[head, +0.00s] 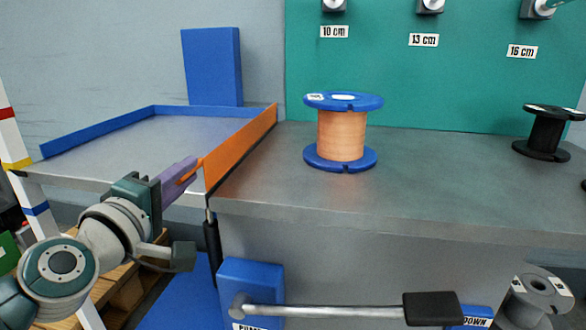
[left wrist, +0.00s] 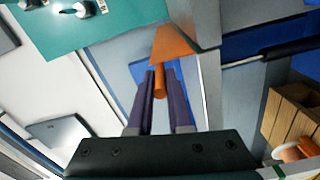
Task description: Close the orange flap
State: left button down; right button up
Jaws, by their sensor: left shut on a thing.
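The orange flap (head: 240,148) is a long narrow panel standing up along the right side of a blue-edged grey tray surface, next to the grey worktop. In the left wrist view the flap (left wrist: 173,45) shows above the fingers, with an orange peg-like handle (left wrist: 160,80) pointing toward the gripper. My left gripper (head: 188,172) is at the flap's near end, its purple fingers pointing right. In the left wrist view the fingers (left wrist: 160,90) lie on both sides of the handle, shut on it. My right gripper does not show.
A blue spool with copper wire (head: 342,135) stands on the grey worktop (head: 440,185), and a black spool (head: 546,130) stands at the right. A blue block (head: 212,67) stands behind the tray (head: 110,135). A lever with a black grip (head: 432,308) sticks out below the worktop.

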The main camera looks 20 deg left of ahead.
pick_arm(q)
jog(key=shift+a, duration=0.1)
dwell(0.4)
jog(key=c, duration=0.8)
grip_release()
jog(key=shift+c, duration=0.2)
jog(key=shift+s, duration=0.1)
jog(key=p+v, duration=0.1)
jog(key=v, duration=0.9)
